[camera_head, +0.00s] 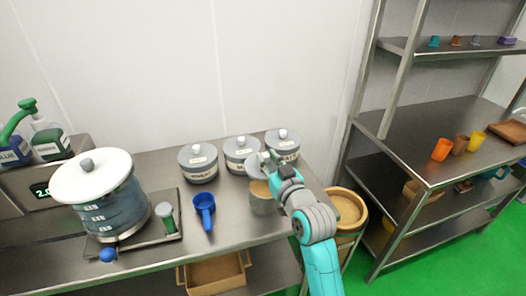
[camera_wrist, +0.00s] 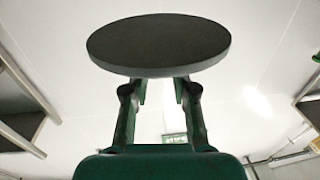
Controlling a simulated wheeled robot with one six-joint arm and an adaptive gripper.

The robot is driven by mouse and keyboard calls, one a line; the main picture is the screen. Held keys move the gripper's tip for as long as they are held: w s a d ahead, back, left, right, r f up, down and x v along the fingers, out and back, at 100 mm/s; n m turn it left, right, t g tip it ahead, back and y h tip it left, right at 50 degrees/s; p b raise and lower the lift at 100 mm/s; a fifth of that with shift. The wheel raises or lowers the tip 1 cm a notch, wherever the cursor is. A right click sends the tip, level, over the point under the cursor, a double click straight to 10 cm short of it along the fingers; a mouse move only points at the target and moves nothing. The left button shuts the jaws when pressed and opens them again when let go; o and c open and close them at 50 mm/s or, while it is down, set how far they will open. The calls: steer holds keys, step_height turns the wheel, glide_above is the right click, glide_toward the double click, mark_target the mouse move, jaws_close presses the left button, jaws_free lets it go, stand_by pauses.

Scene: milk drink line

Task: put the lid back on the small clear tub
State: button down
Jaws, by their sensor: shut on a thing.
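The small clear tub (camera_head: 263,204) stands near the right end of the steel table, in front of the labelled canisters, with tan contents showing. My gripper (camera_wrist: 160,88) is shut on the lid (camera_wrist: 158,45), which fills the top of the wrist view as a round grey disc. In the head view the lid (camera_head: 255,166) is a grey shape just above and behind the tub's top, beside my gripper (camera_head: 272,172). It looks apart from the tub, but my gripper and arm partly cover the tub's right side, so contact is hard to judge.
Lidded grey canisters (camera_head: 198,165) stand in a row behind the tub. A blue scoop (camera_head: 205,208) lies to its left, beside a large white-lidded vessel (camera_head: 98,205). A round tan-topped bin (camera_head: 346,207) and a steel shelf rack (camera_head: 425,150) stand to the right.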

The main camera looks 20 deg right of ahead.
step_height(320, 180, down, 6)
steer(key=shift+f, duration=0.15)
stand_by(0.6)
steer(key=shift+s+f, duration=0.15)
stand_by(2.1)
steer(key=shift+c, duration=1.8)
jaws_free()
steer(key=shift+r, duration=3.5)
